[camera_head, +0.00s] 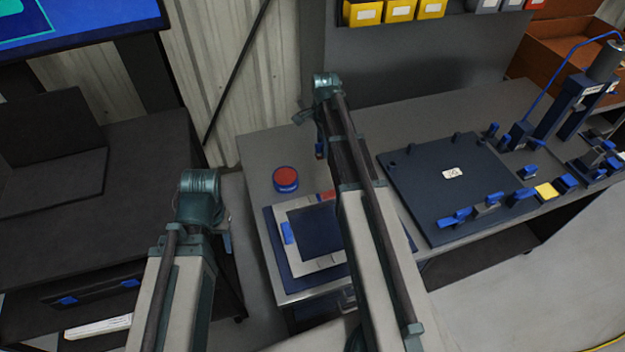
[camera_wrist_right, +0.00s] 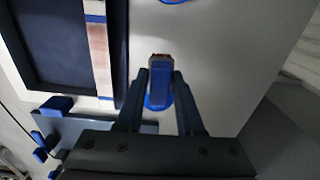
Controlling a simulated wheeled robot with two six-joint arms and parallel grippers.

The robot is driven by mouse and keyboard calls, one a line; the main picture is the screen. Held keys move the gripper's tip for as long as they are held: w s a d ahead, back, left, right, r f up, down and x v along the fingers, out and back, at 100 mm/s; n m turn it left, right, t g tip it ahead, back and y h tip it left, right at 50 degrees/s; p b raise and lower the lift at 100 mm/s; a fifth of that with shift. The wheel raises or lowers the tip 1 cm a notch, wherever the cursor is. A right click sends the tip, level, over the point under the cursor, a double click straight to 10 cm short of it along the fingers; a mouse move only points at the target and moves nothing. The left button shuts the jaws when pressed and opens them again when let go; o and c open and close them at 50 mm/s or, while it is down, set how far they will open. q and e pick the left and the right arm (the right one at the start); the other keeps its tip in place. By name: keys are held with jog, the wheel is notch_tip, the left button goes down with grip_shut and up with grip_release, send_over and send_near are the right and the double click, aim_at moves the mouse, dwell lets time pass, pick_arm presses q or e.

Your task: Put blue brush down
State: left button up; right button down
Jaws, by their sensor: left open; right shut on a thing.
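The blue brush (camera_wrist_right: 160,85) is between the fingers of my right gripper (camera_wrist_right: 160,76) in the right wrist view. It has a blue body and a brownish end, with some blue around its lower part. The gripper is shut on it, above a light grey bench top (camera_wrist_right: 225,65). I cannot tell whether the brush touches the bench. In the head view my right gripper (camera_head: 319,142) hangs down over the bench, and only a small red and blue bit shows there. My left gripper (camera_head: 225,232) is open at the left, apart from the bench, its fingers mostly hidden.
A round red-topped blue item (camera_head: 286,179) stands on the bench left of my right gripper. A framed dark panel on a blue tray (camera_head: 284,273) lies nearer. A dark plate with blue clamps (camera_head: 437,180) lies to the right. Yellow bins (camera_head: 398,10) hang behind.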

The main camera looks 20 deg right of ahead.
jog(key=shift+w+a, duration=0.1)
jog(key=shift+w, duration=0.05)
notch_tip(320, 180, down, 10)
jog(key=b, duration=1)
jog(key=shift+f, duration=0.15)
jog(key=shift+f, duration=0.15)
jog(key=c, duration=0.5)
grip_release()
jog(key=shift+c, duration=0.2)
jog(key=shift+r, duration=0.25)
